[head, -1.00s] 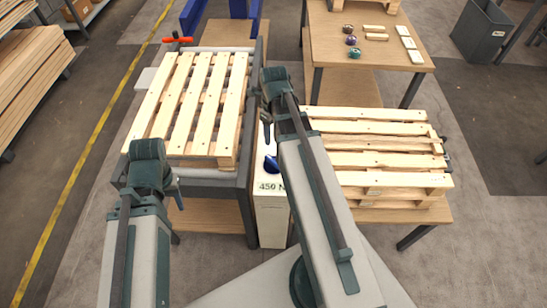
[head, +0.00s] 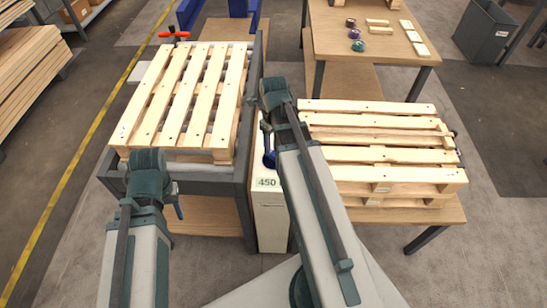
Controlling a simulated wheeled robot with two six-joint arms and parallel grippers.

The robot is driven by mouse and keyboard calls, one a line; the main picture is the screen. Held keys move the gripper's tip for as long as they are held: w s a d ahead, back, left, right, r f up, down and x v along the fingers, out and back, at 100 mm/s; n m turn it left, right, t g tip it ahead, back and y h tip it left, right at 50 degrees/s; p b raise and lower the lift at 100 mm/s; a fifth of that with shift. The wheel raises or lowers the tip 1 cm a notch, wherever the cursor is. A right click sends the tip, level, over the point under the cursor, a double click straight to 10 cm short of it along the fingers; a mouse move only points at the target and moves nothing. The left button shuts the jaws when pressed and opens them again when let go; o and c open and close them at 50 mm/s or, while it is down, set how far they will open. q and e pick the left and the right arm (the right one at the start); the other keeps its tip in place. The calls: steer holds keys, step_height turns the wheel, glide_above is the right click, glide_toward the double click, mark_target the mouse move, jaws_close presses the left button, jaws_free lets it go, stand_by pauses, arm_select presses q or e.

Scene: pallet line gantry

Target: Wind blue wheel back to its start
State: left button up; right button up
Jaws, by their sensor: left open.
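The blue wheel (head: 270,160) shows as a small dark-blue patch on the top of a pale post (head: 269,215) marked 450, between the two pallets. My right arm hides part of the wheel and of the label. My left gripper (head: 179,208) is open and empty at the front edge of the left pallet's frame, left of the wheel and apart from it. My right gripper (head: 266,130) is mostly hidden behind its own wrist, just beyond the wheel. I cannot tell whether it touches anything or how its jaws stand.
A slatted pallet (head: 190,95) lies on a grey frame (head: 215,180) at left. Stacked pallets (head: 385,155) lie on a low table at right. A back table (head: 385,55) holds coloured knobs and wooden pieces. A red-handled part (head: 174,35) sits behind the left pallet.

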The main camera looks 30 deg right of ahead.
mark_target(274, 153)
step_height(274, 153, down, 4)
steer(key=b, duration=0.3)
steer(key=shift+f, duration=0.2)
jaws_close()
